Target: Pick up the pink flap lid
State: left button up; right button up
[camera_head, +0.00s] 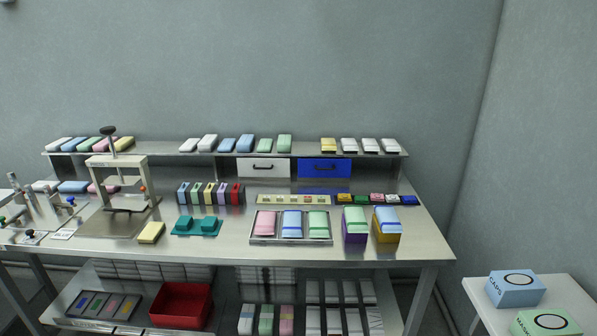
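A metal tray (251,241) on the workbench holds a pink lid-like piece (265,223), a blue one (292,223) and a green one (318,223) side by side. The pink piece is at the left of the tray. It looks like the pink flap lid, but at this size I cannot be sure. Another pink block (103,145) lies on the upper shelf at the left, and more pink shows behind the press. Neither of my grippers is in view.
A press (118,170) stands left on the workbench. A teal holder (197,228) and a yellow block (151,232) lie left of the tray. Purple (355,230) and yellow (386,231) boxes stand close on its right. The upper shelf (230,154) overhangs the back.

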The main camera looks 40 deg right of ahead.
aim_at(374, 197)
jog(key=z, duration=1.75)
